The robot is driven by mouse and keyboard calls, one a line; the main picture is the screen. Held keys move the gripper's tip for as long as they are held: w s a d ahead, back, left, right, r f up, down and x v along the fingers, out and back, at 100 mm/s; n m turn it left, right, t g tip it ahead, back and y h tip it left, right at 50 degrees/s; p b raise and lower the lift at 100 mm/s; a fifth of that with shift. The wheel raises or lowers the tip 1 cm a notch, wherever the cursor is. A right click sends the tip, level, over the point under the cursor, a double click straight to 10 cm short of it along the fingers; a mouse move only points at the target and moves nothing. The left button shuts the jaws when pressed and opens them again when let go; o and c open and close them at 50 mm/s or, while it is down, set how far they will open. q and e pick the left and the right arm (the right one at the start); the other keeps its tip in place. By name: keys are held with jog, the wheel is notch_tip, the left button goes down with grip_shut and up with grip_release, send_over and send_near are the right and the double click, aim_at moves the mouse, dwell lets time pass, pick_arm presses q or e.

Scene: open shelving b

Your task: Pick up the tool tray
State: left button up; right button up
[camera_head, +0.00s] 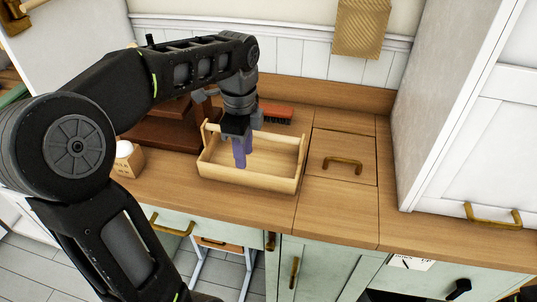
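The tool tray (236,177) is an open, light wooden box with raised ends and a bar across its top. It sits on the wooden counter in the middle of the view. My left gripper (240,158) points down over the tray, with its bluish fingers at the bar, left of the middle. The gripper covers part of the bar, so I cannot tell whether the fingers touch it or are closed around it. The tray rests upright on the counter. My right gripper is not in view.
A red-brown brush (276,112) lies behind the tray. A dark brown wooden object (160,131) stands to the left, with a small box (128,160) nearer. A brass handle (343,164) is set in the counter to the right. A tall white cabinet (462,120) bounds the right side.

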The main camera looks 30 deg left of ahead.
aim_at(245, 172)
pick_arm(q)
jog(key=shift+s+a, duration=0.1)
jog(key=shift+f, duration=1.3)
jog(key=shift+w+f+p, duration=0.2)
jog(key=shift+f+p, duration=0.35)
jog(key=shift+f, duration=2.1)
grip_shut()
